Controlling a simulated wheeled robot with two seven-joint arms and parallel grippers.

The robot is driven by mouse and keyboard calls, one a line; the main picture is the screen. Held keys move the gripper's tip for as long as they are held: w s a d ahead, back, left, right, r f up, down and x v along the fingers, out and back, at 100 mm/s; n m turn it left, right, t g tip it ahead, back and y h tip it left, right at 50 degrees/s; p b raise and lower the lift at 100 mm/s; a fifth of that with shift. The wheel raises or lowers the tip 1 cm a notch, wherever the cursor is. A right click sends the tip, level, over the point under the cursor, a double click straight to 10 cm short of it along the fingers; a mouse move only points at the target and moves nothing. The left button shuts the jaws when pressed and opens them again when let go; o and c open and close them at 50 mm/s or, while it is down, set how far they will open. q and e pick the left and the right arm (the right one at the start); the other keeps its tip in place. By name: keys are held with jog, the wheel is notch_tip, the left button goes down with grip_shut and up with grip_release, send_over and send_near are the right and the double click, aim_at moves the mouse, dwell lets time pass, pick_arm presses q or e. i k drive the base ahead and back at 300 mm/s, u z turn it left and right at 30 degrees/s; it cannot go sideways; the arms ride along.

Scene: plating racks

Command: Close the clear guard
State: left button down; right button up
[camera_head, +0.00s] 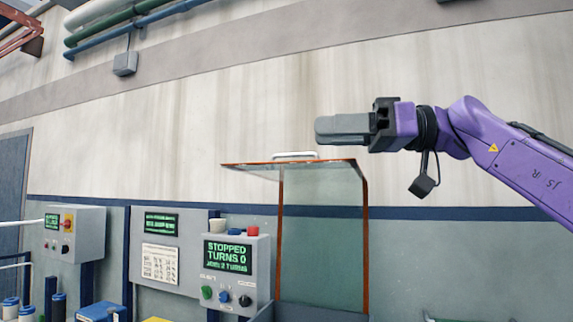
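The clear guard (325,235) is a see-through pane with orange edges at the middle of the view. An upper panel (255,167) juts out to the left at its top, nearly level and seen almost edge-on. A pale bar handle (295,155) sits on that upper panel. My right gripper (330,129) comes in from the right and points left. In the picture it is just above the handle and the panel, with a visible gap. Its fingers overlap side-on, so I cannot tell whether they are apart. My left gripper is not in view.
A control box (236,285) left of the guard reads "STOPPED TURNS 0" and has several buttons. Another panel (160,250) and a grey box (75,234) stand further left. Pipes (125,25) run along the wall at upper left.

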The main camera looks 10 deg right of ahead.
aim_at(312, 171)
jog(key=z, duration=0.15)
jog(key=i, duration=0.85)
jog(key=z, duration=0.3)
